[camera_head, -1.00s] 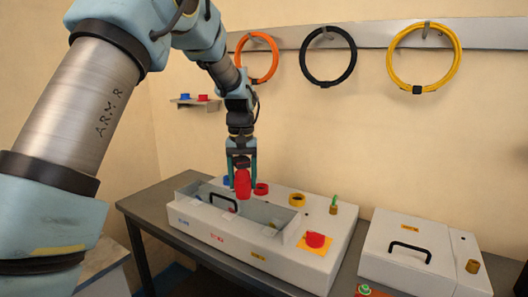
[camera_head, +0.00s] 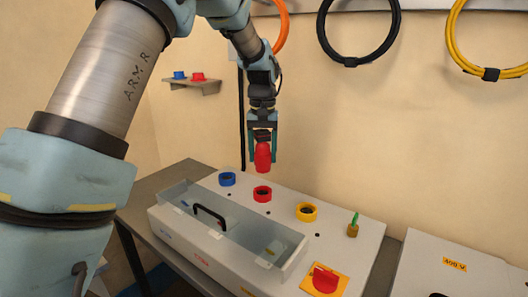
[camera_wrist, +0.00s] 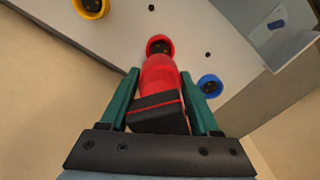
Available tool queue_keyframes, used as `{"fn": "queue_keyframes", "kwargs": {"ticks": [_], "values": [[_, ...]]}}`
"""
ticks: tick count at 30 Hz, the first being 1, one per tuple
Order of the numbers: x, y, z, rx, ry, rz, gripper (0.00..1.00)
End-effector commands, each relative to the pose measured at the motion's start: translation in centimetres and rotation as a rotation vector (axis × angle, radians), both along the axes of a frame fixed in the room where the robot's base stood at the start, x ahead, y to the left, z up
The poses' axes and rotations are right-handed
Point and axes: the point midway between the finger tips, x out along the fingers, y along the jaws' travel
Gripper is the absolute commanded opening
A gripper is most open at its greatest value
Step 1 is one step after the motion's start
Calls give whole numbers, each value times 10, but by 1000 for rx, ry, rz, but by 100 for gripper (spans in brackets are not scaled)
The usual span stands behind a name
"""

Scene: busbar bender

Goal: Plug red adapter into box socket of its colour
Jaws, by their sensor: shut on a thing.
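My gripper (camera_head: 263,150) is shut on the red adapter (camera_head: 263,158), which hangs upright in the air above the box. In the wrist view the red adapter (camera_wrist: 158,85) lies between the green fingers, its black end toward the palm. The box's red socket (camera_head: 262,194) is a ring with a dark middle, below the adapter and apart from it in the head view. In the wrist view the red socket (camera_wrist: 160,45) shows just beyond the adapter's far end, partly covered by it. The exact gap is hard to tell.
A blue socket (camera_head: 227,179) and a yellow socket (camera_head: 306,211) flank the red one. A clear cover with a black handle (camera_head: 210,215) is at the box front. A red knob (camera_head: 325,279) and a brass padlock (camera_head: 352,230) are at the right.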

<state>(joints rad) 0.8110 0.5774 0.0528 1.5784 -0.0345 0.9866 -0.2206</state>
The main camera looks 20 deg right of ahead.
Motion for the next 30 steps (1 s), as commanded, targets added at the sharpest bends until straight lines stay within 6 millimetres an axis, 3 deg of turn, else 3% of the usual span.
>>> {"fn": "queue_keyframes", "kwargs": {"ticks": [9, 21, 30], "values": [[-4, 1, -1, 7, -19, 111, 0], [-3, 1, -41, 7, -18, 106, 0], [-3, 1, -56, 6, -17, 105, 0]]}}
